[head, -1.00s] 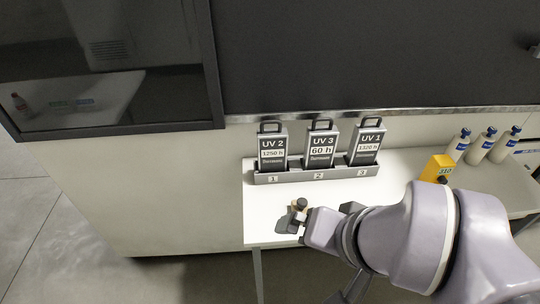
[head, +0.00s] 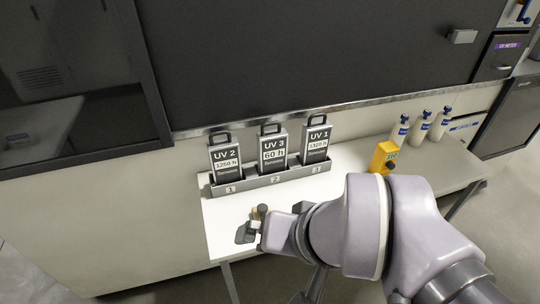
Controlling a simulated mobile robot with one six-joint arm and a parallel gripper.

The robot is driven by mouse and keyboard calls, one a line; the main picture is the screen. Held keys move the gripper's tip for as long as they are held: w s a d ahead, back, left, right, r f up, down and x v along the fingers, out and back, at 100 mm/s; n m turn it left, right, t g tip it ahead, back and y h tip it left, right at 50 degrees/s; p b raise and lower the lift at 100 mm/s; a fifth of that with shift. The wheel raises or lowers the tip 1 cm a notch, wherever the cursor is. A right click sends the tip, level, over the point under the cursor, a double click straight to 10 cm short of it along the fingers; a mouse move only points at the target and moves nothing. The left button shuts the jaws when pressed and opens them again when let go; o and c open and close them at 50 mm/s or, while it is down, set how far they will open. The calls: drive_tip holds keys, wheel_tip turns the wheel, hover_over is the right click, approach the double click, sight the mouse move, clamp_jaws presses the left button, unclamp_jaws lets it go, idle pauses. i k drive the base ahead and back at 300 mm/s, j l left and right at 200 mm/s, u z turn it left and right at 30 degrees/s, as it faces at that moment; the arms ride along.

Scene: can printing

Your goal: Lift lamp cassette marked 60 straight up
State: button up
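The lamp cassette marked 60 h, labelled UV 3 (head: 273,152), stands upright in the middle slot, numbered 2, of a grey rack (head: 250,182). It has a dark loop handle on top. The UV 2 cassette (head: 225,164), marked 1250 h, stands in slot 1 to its left. The UV 1 cassette (head: 315,144), marked 1320 h, stands in slot 3 to its right. My gripper (head: 256,225) is in front of the rack, low over the white table, apart from all cassettes. Its fingers are small and partly hidden by my wrist, so I cannot tell its opening.
The white table (head: 220,216) runs along a light wall. A yellow device (head: 383,157) and several white bottles (head: 420,127) with blue caps stand to the right of the rack. A dark panel (head: 320,60) rises behind the cassettes.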

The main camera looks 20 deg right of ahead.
sight(272, 145)
drive_tip(key=i+l+u, duration=0.15)
drive_tip(key=u, duration=0.2)
drive_tip(key=i+l+u, duration=0.2)
drive_tip(key=u, duration=0.15)
drive_tip(key=i+l+u, duration=0.2)
drive_tip(key=u, duration=0.15)
drive_tip(key=l, duration=0.1)
